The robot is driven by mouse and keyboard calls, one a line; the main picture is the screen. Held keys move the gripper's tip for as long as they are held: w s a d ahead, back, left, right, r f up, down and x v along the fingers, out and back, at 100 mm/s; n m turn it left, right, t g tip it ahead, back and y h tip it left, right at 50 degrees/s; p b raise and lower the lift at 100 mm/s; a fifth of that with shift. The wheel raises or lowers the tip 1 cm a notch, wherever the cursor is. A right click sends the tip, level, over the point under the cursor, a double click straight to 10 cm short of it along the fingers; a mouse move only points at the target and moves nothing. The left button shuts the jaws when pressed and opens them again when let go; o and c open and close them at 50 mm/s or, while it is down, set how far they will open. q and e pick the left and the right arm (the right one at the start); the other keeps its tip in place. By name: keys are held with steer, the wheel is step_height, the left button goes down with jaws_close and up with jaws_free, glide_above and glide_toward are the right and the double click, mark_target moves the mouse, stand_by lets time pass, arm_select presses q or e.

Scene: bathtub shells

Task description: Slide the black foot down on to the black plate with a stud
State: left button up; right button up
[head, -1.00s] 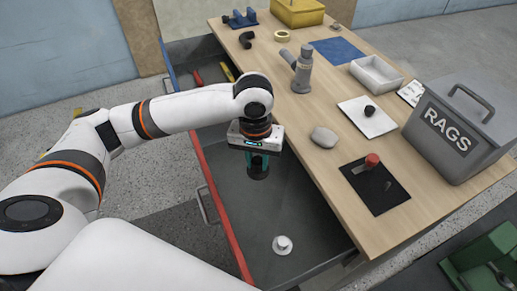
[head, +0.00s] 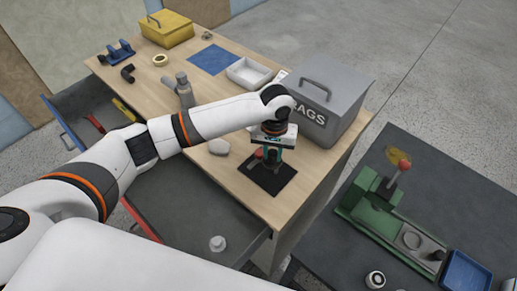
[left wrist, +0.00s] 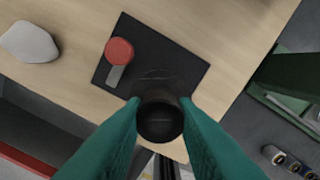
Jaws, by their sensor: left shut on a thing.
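The black foot (left wrist: 160,122) is a dark round piece held between my left gripper's green fingers in the left wrist view. My left gripper (head: 269,160) is shut on it, over the black plate (head: 273,185) on the wooden table. The plate also shows in the left wrist view (left wrist: 185,68), with the foot overlapping its near edge there. A red-capped piece with a grey strip (left wrist: 118,52) is on the plate; its red cap (head: 259,153) shows beside the gripper. The stud cannot be made out now. Whether the foot touches the plate is unclear. My right gripper is out of view.
A grey RAGS box (head: 335,100) stands close behind my left gripper. A grey stone (head: 218,147) lies left of the plate. An open drawer (head: 180,205) holds a white piece (head: 217,243). A dark bench (head: 440,195) with a green device (head: 380,215) stands right.

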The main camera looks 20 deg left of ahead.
mark_target(267, 168)
arm_select(q)
steer(key=shift+w+d+r+p, duration=0.35)
steer(key=shift+d+r+p, duration=0.05)
steer(key=shift+r+p, duration=0.1)
steer(key=shift+w+d+f+p, duration=0.2)
steer(key=shift+w+d+p, duration=0.1)
steer(key=shift+p, duration=0.1)
steer(key=shift+a+f+b, duration=0.1)
steer(key=shift+f+b, duration=0.45)
steer(key=shift+f, duration=0.05)
step_height(267, 168, down, 3)
steer(key=b, duration=0.3)
steer(key=shift+r, duration=0.2)
steer(key=shift+f, duration=0.5)
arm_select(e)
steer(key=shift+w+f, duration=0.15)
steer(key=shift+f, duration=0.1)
arm_select(q)
steer(key=shift+p, duration=1.25)
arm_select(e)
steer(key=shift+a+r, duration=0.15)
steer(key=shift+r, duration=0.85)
arm_select(q)
steer(key=shift+f+b, duration=0.35)
steer(key=shift+f, duration=1.25)
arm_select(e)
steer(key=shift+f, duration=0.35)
